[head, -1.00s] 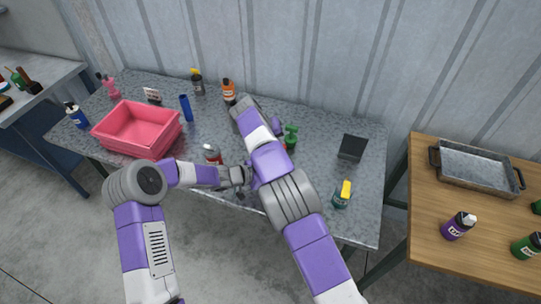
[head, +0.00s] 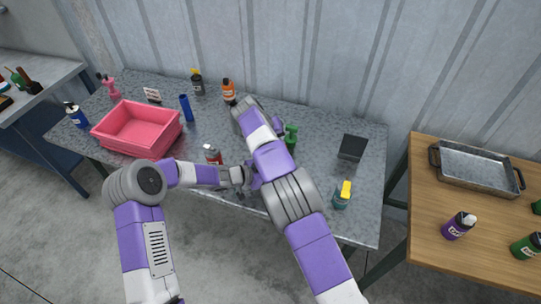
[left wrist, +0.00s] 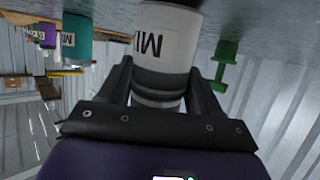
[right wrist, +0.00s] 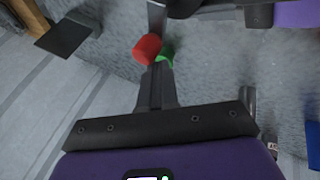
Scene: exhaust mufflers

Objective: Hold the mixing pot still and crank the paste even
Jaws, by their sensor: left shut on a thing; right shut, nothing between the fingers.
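The mixing pot (left wrist: 165,42) is a white cylinder with dark lettering in the left wrist view, which shows upside down there. My left gripper (left wrist: 160,85) is shut on it, one finger on each side. My right gripper (right wrist: 157,72) is shut and empty. A red knob (right wrist: 147,48) is at its fingertips in the right wrist view; I cannot tell whether they touch. A dark bar (right wrist: 157,16) shows just above the knob.
A wooden table (head: 435,200) with a metal tray (head: 475,185) stands right.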

